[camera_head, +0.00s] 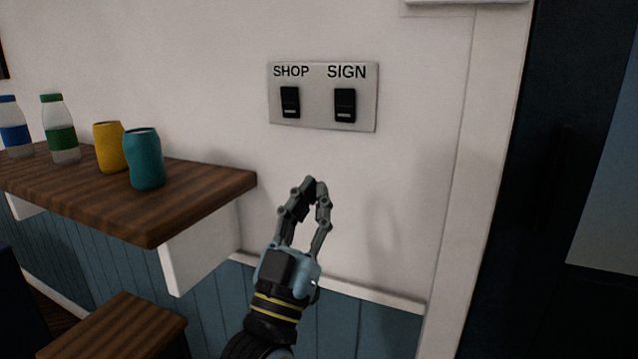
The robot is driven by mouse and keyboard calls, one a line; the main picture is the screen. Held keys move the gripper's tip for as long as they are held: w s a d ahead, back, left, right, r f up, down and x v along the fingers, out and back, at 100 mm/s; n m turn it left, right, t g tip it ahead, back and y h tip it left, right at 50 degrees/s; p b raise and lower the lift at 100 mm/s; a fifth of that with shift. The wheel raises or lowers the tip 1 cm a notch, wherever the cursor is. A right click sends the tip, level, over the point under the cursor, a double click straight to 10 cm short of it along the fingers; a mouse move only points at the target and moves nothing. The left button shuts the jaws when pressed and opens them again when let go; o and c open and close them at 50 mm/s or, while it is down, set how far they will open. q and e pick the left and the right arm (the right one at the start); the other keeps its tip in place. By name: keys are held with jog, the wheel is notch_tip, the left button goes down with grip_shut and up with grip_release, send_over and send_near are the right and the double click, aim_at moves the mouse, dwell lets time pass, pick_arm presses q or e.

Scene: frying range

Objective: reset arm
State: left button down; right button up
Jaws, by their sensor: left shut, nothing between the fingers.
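My left gripper (315,184) is shut and empty. It points up in front of the white wall, below a switch plate (318,113). The plate carries two black rocker switches, one under the word SHOP (290,102) and one under the word SIGN (345,105). The fingertips show apart from the plate in the picture, a little below its lower edge. My right gripper is not in view.
A dark wooden shelf (190,205) juts from the wall at the left. It holds a teal can (146,160), a yellow can (110,147) and two bottles (60,132). A wooden seat (120,330) is below. A white door frame (490,150) stands at the right.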

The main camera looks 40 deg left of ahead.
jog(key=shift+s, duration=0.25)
pick_arm(q)
jog(key=s+f+m+g+h, duration=0.1)
jog(key=s+f+g+h, duration=0.2)
jog(key=f, duration=1)
jog(key=s+f+m+g, duration=0.2)
jog(key=f+g, duration=0.3)
jog(key=f, duration=0.8)
jog(key=s+f+m+g+h, duration=0.1)
jog(key=s+f+g+h, duration=0.15)
jog(key=f, duration=0.95)
jog(key=s+a+f+g, duration=0.1)
jog(key=s+f+g, duration=0.7)
jog(key=s+f, duration=0.75)
jog(key=s+f+g, duration=0.3)
jog(key=s, duration=0.6)
jog(key=s+a+f+n+g, duration=0.1)
jog(key=s+f+g, duration=0.2)
jog(key=s, duration=0.7)
jog(key=shift+s, duration=0.2)
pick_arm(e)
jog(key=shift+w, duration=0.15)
